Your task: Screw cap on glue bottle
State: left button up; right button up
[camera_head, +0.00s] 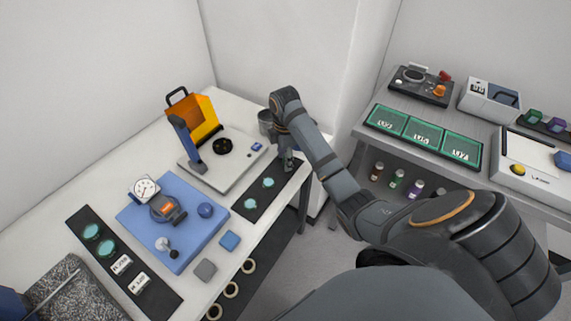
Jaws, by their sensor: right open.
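My right arm reaches over to the white bench, and its open gripper (289,164) points down at the far end of a dark strip (241,207). I see nothing held in it, though its fingertips are small in this view. Small capped bottles stand under the right-hand table: a brown one (377,171), a green one (397,179) and a purple one (415,190). I cannot tell whether one of them is the glue bottle. I cannot make out a loose cap. My left gripper is not in view.
A blue plate (190,252) carries a dial gauge (145,188). Green trays (422,134) lie on the right-hand table. A gap separates the tables.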

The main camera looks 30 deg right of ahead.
jog(key=shift+s+r, duration=0.1)
jog(key=c, duration=0.8)
jog(key=shift+r, duration=0.3)
jog(key=r+p, duration=0.2)
jog(key=r, duration=0.1)
jog(key=r+p, duration=0.1)
jog(key=p, duration=0.1)
jog(key=shift+s+a+r, duration=0.15)
jog(key=shift+s, duration=0.1)
jog(key=shift+s+a+r+p, duration=0.95)
jog(key=shift+s+r+p, duration=0.4)
jog(key=shift+s+p, duration=0.7)
jog(key=shift+s+a+r+p, duration=0.9)
jog(key=shift+s+r+p, duration=0.45)
jog(key=shift+s+p, duration=0.65)
jog(key=shift+s+a+r+p, duration=0.95)
jog(key=shift+s+r+p, duration=0.4)
jog(key=shift+s+p, duration=0.7)
